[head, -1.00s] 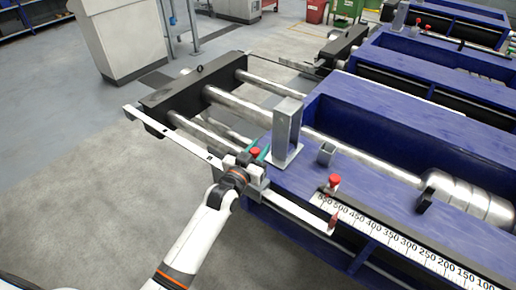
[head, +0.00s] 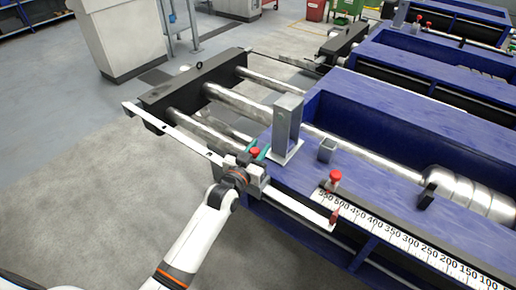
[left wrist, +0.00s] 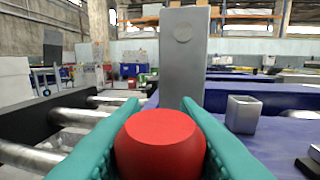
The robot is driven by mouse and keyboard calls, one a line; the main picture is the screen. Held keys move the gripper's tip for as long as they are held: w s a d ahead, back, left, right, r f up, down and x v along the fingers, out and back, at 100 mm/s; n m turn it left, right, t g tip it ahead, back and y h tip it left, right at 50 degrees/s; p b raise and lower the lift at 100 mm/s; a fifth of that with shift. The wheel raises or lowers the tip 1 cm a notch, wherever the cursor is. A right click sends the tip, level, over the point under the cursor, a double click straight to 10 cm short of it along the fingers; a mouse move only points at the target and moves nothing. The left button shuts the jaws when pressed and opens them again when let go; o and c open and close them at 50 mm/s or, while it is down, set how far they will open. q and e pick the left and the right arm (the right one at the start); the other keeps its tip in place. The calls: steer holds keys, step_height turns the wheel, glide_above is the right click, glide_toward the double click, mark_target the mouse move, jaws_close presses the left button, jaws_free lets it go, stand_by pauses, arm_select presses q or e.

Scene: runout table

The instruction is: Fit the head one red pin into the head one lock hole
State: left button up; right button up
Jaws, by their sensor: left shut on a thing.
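My left gripper (head: 255,156) is at the near left corner of the blue table, beside the long flat metal bar. Its teal fingers are closed around a red pin's round head (head: 254,152). In the left wrist view, the red pin head (left wrist: 160,143) fills the space between the fingers (left wrist: 160,125). The pin's shank is hidden below the head, and I cannot make out the lock hole or whether the shank is in it. Another red pin (head: 334,177) stands on the table by the scale. My right gripper is not in view.
A tall grey metal post (head: 287,125) stands just beyond the gripper, and fills the middle of the wrist view (left wrist: 184,60). A short square tube (head: 326,150) stands to its right. The flat bar (head: 175,133) runs along the near side to a black crosspiece (head: 190,82).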

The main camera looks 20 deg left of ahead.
arm_select(q)
steer(key=shift+f+b, duration=1.3)
steer(key=shift+f, duration=0.65)
steer(key=o, duration=1.1)
steer(key=shift+s, duration=0.1)
steer(key=s, duration=0.4)
steer(key=s+a, duration=0.1)
steer(key=s, duration=0.2)
steer(key=s+a, duration=0.1)
steer(key=s, duration=0.3)
steer(key=shift+s+a, duration=0.15)
steer(key=shift+s, duration=0.15)
